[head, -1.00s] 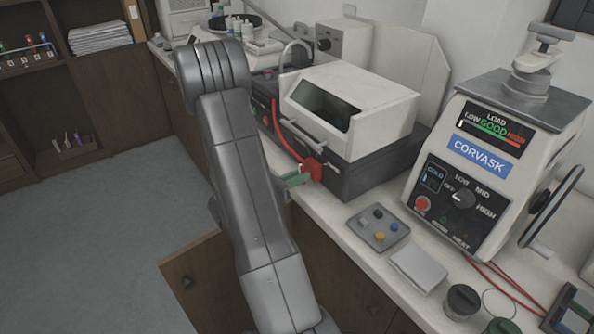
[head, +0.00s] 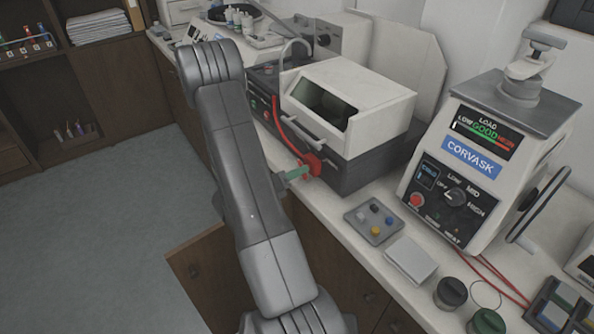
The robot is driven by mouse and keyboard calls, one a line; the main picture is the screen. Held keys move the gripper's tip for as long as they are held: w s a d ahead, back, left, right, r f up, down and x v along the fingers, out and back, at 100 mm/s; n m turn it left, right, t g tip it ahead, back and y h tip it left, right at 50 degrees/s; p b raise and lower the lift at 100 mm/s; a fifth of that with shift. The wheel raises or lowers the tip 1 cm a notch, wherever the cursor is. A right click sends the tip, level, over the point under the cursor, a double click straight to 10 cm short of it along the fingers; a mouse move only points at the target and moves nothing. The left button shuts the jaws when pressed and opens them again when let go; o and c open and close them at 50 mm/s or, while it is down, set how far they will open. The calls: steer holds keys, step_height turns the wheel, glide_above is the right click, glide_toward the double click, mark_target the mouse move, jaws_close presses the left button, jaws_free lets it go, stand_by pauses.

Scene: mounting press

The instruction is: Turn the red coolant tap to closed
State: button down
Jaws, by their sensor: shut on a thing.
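The red coolant tap (head: 313,164) is at the front lower corner of the white-lidded machine (head: 345,100), at the end of a red hose (head: 288,135). My gripper (head: 304,171) reaches it from the left, mostly hidden behind my grey forearm. Its green finger part shows against the tap, and it is shut on the tap. The far finger and the tap's exact angle are hard to make out.
The mounting press (head: 490,150) stands at right on the white bench. An open cabinet door (head: 205,275) is below; floor at left is clear.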

steer(key=shift+f, duration=0.1)
steer(key=c, duration=1.4)
jaws_free()
steer(key=shift+o, duration=0.2)
steer(key=shift+a, duration=0.1)
steer(key=b+v, duration=0.2)
steer(key=v, duration=1.1)
steer(key=shift+s+a, duration=0.25)
steer(key=shift+s, duration=0.05)
steer(key=shift+w+d, duration=0.1)
steer(key=shift+p+x, duration=1)
steer(key=shift+x, duration=5.8)
